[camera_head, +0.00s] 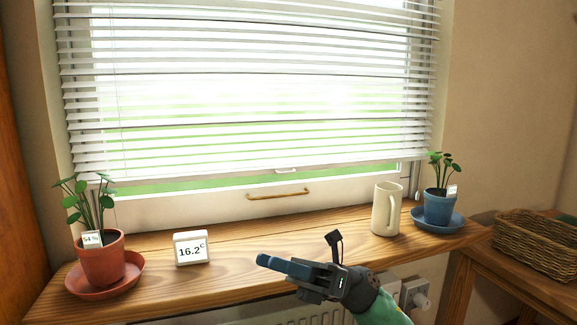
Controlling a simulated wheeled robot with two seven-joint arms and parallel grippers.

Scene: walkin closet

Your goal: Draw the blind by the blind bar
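The white slatted blind (250,90) hangs over the window and covers most of the glass. Its bottom edge (240,164) sits a little above the window's lower frame, with a green strip of outside showing beneath. A thin brass-coloured bar handle (278,194) shows below that strip, above the sill; I cannot tell whether it belongs to the blind or the window frame. My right gripper (268,262) is over the front of the sill, below the bar and apart from it. Its blue fingers point left, seen side-on, so their gap is hidden. My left gripper is out of view.
On the wooden sill (240,240) stand a terracotta plant pot (101,262), a white display reading 16.2 (190,248), a cream mug (386,210) and a blue plant pot (438,208). A wicker basket (535,243) is at right. The sill between display and mug is clear.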

